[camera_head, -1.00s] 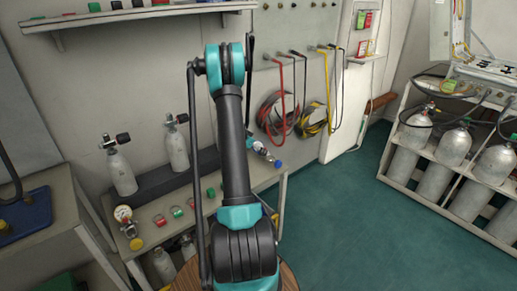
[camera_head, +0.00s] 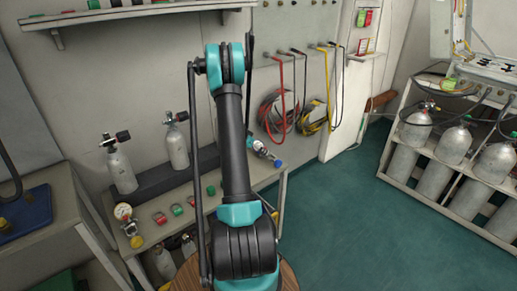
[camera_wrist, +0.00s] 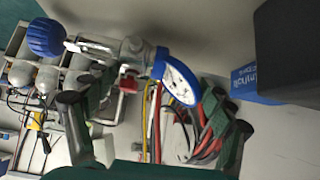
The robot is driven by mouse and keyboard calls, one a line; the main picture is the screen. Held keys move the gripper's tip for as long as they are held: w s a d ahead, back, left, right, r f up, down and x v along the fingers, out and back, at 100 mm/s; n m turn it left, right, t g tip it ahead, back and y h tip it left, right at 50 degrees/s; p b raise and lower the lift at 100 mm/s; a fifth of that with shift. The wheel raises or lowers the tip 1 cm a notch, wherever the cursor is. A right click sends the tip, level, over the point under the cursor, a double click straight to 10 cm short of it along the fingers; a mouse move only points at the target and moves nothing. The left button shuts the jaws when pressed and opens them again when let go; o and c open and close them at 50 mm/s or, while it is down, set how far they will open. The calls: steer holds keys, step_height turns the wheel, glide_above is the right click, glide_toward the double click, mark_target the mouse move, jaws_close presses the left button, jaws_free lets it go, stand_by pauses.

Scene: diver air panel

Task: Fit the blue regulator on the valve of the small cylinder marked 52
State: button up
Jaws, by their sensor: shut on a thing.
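The blue regulator (camera_wrist: 132,50) shows in the wrist view, with a ribbed blue knob at one end and a blue-rimmed gauge (camera_wrist: 177,78). My gripper (camera_wrist: 150,98) is shut on it; the exact contact is hard to see. In the head view the regulator (camera_head: 262,150) is held over the right part of the bench, with my gripper mostly hidden behind my arm. Two small silver cylinders with black-knobbed valves, a left one (camera_head: 122,172) and a right one (camera_head: 178,149), stand to its left. No number is readable on either, so I cannot tell which is 52.
The bench (camera_head: 262,180) holds a yellow-knobbed regulator (camera_head: 125,214) and several red and green small items. A shelf (camera_head: 140,14) is above. Red hoses (camera_head: 271,115) and yellow hoses (camera_head: 311,118) hang on the wall. A rack of large cylinders (camera_head: 453,146) stands right. The floor between is clear.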

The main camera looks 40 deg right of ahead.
steer(key=shift+f, duration=0.4)
steer(key=o, duration=1.7)
steer(key=v, duration=1.2)
steer(key=shift+r, duration=0.1)
